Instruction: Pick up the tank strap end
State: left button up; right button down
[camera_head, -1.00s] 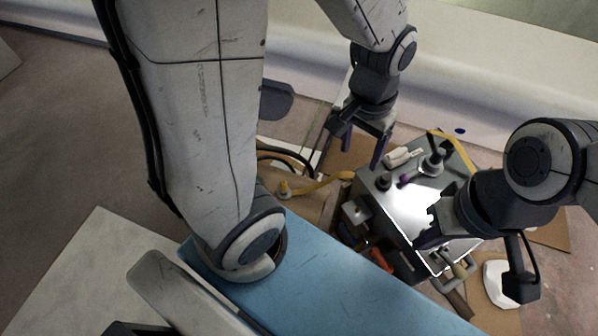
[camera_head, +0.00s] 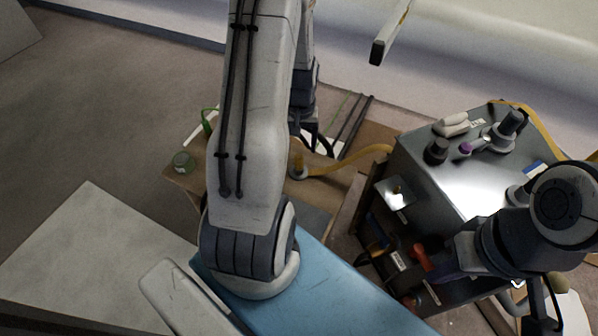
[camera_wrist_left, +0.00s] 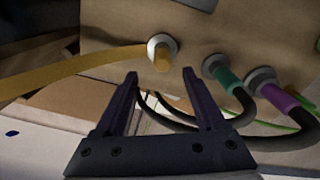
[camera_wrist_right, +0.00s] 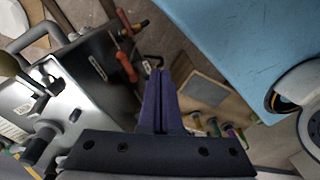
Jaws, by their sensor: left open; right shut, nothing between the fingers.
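The tank strap is a yellow band. Its end (camera_head: 298,172), with a round pale fitting, is at the wooden panel in the head view. In the left wrist view the strap end (camera_wrist_left: 162,54) shows as an orange-yellow plug in a pale ring, with the band running left. My left gripper (camera_wrist_left: 160,78) is open and empty, its fingertips just short of the strap end, on either side of it in the picture. In the head view its fingers are hidden behind my arm. My right gripper (camera_wrist_right: 158,75) is shut and empty beside the grey metal box (camera_head: 450,185).
Green-collared (camera_wrist_left: 222,72) and purple-collared (camera_wrist_left: 277,92) black hoses are right of the strap end. A red-handled tool (camera_wrist_right: 122,58) and other tools are at the metal box's side. A blue surface (camera_head: 330,280) lies in front.

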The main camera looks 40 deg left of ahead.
aim_at(300, 155)
pick_arm(q)
notch_tip(300, 155, down, 4)
jog(key=shift+f+b, duration=0.25)
jog(key=shift+b, duration=0.7)
jog(key=f+b, duration=0.2)
jog(key=f, duration=0.1)
jog(key=f+b, duration=0.1)
jog(key=f, duration=0.1)
jog(key=shift+s, duration=0.35)
jog(key=shift+r, duration=0.1)
grip_shut()
